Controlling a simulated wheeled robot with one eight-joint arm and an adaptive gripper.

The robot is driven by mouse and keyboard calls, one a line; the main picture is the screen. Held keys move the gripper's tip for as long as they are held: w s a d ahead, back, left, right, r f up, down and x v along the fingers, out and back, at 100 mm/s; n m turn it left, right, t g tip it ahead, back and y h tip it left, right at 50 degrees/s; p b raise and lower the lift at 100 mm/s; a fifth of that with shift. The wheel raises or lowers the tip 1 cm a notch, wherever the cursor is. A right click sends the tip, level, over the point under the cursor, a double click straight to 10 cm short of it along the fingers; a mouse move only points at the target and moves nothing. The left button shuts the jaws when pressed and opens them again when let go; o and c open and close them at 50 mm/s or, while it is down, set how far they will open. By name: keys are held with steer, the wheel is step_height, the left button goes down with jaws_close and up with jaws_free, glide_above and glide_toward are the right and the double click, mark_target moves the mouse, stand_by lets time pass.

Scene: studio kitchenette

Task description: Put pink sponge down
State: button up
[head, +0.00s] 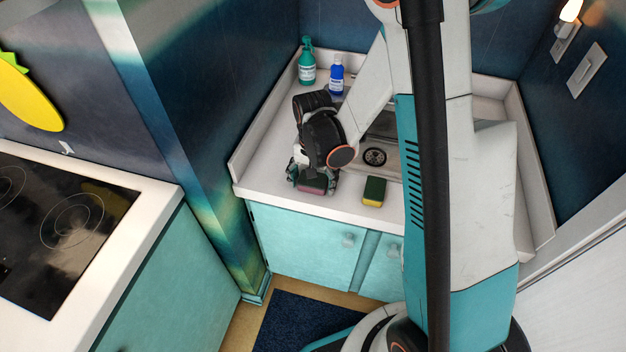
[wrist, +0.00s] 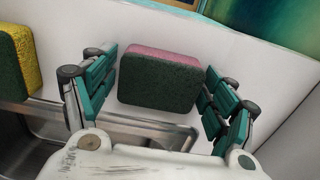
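The pink sponge (head: 312,186) is at the front of the white counter, left of the sink, under my gripper in the head view. In the wrist view the pink sponge (wrist: 158,82) shows a wide dark green scouring face and a thin pink strip along its far edge. My gripper (wrist: 160,75) has one finger on each side of it, with narrow pale gaps between the fingers and the sponge's ends. The gripper looks open around it. In the head view my gripper (head: 309,172) hides part of the sponge, and its underside is not visible.
A yellow and green sponge (head: 374,191) lies to the right on the counter (head: 263,167). The sink (head: 385,152) is behind it. A green bottle (head: 307,67) and a blue bottle (head: 336,78) stand at the back. The counter's left part is clear.

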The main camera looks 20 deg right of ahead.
stand_by(0.3)
step_height(320, 180, up, 13)
steer(key=p, duration=0.5)
steer(key=s+r+n+t, duration=0.7)
steer(key=s+r, duration=0.8)
steer(key=r, duration=0.1)
steer(key=shift+r, duration=0.35)
stand_by(0.7)
